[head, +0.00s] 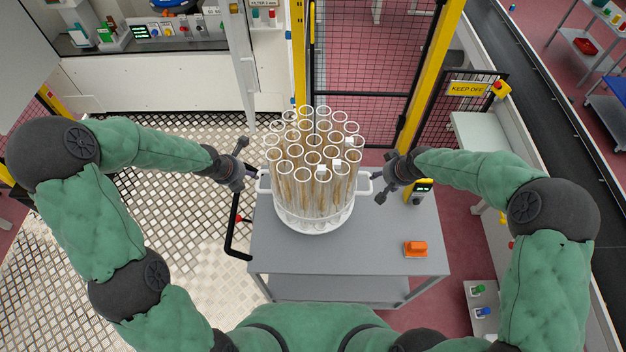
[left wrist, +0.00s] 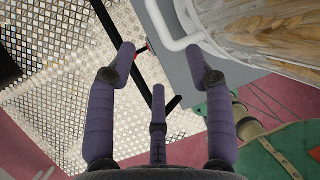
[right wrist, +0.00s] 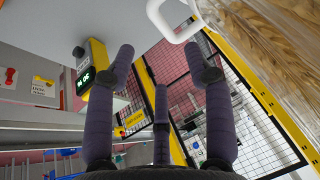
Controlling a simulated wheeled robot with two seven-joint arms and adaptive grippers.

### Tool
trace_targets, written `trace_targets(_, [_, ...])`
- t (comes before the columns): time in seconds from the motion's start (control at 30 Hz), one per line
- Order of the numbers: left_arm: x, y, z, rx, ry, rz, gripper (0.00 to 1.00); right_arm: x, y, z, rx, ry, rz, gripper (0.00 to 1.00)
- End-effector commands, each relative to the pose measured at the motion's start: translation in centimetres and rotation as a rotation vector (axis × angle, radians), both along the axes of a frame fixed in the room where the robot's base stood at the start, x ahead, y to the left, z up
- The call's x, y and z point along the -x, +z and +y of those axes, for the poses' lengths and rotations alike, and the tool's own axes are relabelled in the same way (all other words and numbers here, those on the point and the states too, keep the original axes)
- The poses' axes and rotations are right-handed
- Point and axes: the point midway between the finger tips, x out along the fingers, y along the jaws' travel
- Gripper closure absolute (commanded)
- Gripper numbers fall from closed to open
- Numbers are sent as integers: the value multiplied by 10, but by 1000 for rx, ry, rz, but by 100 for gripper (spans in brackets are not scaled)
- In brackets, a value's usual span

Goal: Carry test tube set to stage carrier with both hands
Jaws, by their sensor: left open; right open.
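The test tube set (head: 313,170) is a cluster of upright clear tubes holding wheat ears, in a round white carrier (head: 313,224) with a handle on each side. It stands on a grey cart table (head: 375,250). My left gripper (head: 245,165) is open beside the left handle (head: 264,183). In the left wrist view, that handle (left wrist: 176,42) lies just ahead, between and beyond the fingertips. My right gripper (head: 380,180) is open close to the right handle (head: 365,184). In the right wrist view, the handle (right wrist: 178,36) is just beyond the fingertips. I cannot make out the stage carrier.
An orange object (head: 415,249) lies on the table's right part. A black push handle (head: 232,235) juts from the cart's left side. A mesh gate (head: 365,60) with yellow posts stands behind. A conveyor (head: 545,90) runs along the right.

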Motion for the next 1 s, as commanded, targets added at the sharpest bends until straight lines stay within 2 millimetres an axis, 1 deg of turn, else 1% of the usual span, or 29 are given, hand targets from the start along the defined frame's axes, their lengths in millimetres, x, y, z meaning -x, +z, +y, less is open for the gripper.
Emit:
trace_targets(0.13, [0,-2,0,0,1,1,47,-1,-2,1,0,0,1,47])
trace_targets(0.27, [-3,-8,-1,-1,0,1,47,-3,-8,2,0,0,2,47])
trace_targets(0.5, [-11,-29,-6,1,-1,1,47,-12,-29,6,-1,2,2,47])
trace_targets(0.77, [-20,-48,-10,0,1,1,47,-20,-48,10,-1,1,2,47])
trace_targets(1.0, [-29,-71,-14,1,3,2,47,-30,-71,14,-1,1,2,47])
